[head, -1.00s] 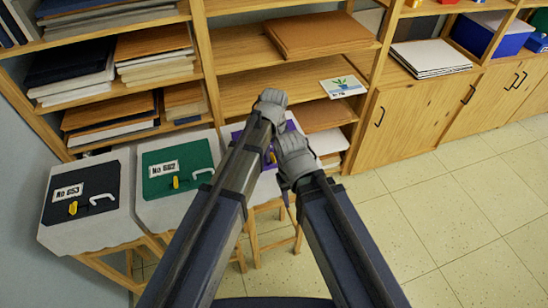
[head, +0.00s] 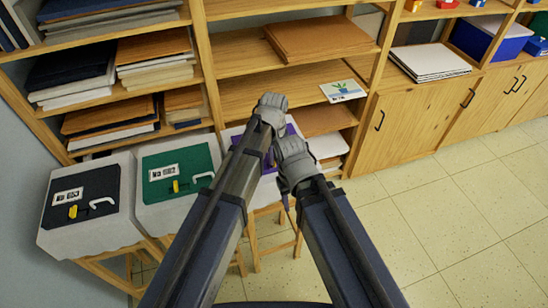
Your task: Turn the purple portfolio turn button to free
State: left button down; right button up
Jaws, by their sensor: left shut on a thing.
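The purple portfolio (head: 292,130) stands on a white block behind my two arms, which hide most of it. Only bits of its purple face show beside and between the grippers. Its turn button is mostly hidden, so I cannot tell its angle. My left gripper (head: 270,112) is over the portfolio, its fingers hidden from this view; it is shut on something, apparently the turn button. My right gripper (head: 293,160) is just right of it, in front of the portfolio; its fingers are hidden too.
A black portfolio (head: 92,186) and a green portfolio (head: 192,162), each with a yellow button and white handle, stand on white blocks to the left. A wooden shelf (head: 240,58) with stacked folders is behind. Tiled floor (head: 440,230) is clear at right.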

pick_arm(q)
jog(key=shift+m, duration=0.3)
jog(key=m, duration=0.3)
jog(key=shift+m, duration=0.4)
jog(key=m, duration=0.4)
jog(key=shift+m, duration=0.3)
jog(key=m, duration=0.4)
jog(key=shift+m, duration=2.4)
jog(key=c, duration=1)
grip_release()
